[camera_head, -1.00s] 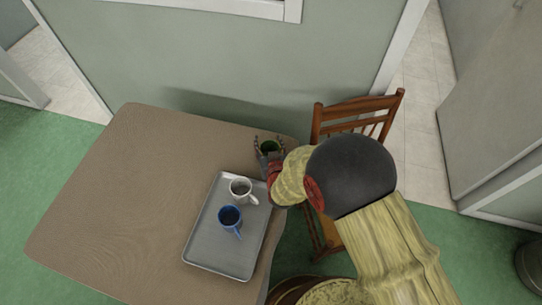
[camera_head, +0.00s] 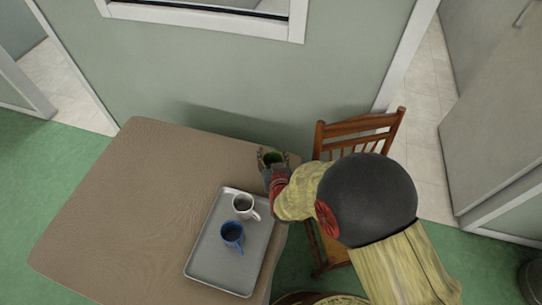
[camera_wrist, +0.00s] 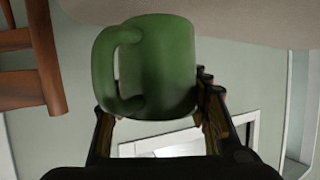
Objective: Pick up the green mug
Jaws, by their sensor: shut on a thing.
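The green mug (camera_wrist: 168,68) fills the middle of the wrist view, its handle toward the left. My gripper (camera_wrist: 160,122) is shut on it, with one finger at each side of the mug. I cannot tell from these views how far the mug is above the table.
A grey tray (camera_head: 208,264) on the brown table (camera_head: 120,215) holds a white mug (camera_head: 243,206) and a blue mug (camera_head: 232,234), near my gripper. A wooden chair (camera_head: 360,127) stands close on the right. The table's left part is clear.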

